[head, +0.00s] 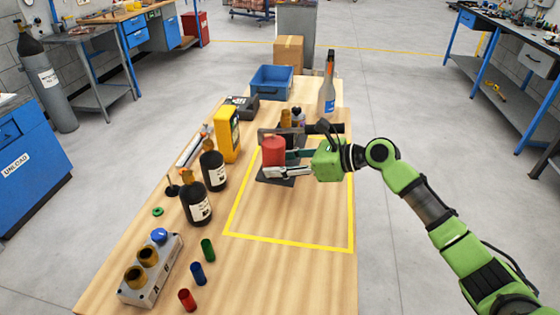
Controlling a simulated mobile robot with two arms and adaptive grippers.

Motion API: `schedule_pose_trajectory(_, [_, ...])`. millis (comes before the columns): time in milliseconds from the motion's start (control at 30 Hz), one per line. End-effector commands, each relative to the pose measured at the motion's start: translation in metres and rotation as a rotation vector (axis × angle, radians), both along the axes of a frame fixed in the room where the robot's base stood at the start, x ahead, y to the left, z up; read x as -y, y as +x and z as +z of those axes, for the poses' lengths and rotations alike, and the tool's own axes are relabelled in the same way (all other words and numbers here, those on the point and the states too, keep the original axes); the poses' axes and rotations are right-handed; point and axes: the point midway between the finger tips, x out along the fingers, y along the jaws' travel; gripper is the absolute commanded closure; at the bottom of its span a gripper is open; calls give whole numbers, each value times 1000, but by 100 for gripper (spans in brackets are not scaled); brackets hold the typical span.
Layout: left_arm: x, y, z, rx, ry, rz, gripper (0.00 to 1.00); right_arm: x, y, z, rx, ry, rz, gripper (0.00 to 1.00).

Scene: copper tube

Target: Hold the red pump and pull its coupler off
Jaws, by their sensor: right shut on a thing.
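The red pump (273,149) stands upright on a dark base plate (275,180) inside the yellow outline on the wooden table. My right gripper (279,161) reaches in from the right and is shut on the red pump, with a pale finger along its near side. A dark bar (318,128) passes behind the pump's top. I cannot make out the coupler; the gripper hides part of the pump's right side. My left gripper is not in view.
Dark bottles (195,204) and a yellow box (226,134) stand left of the pump. The outline's front area is clear.

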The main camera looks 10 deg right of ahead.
Motion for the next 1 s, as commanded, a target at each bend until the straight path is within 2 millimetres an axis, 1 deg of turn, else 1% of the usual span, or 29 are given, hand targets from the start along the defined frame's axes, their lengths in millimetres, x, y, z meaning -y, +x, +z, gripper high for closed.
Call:
schedule_pose_trajectory(33, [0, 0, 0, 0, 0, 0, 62, 0, 3, 10, 22, 8, -2, 100])
schedule_pose_trajectory(167, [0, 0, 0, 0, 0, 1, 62, 0, 3, 10, 22, 8, -2, 100])
schedule_pose_trajectory(1000, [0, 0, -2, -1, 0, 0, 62, 0, 3, -8, 22, 9, -2, 100])
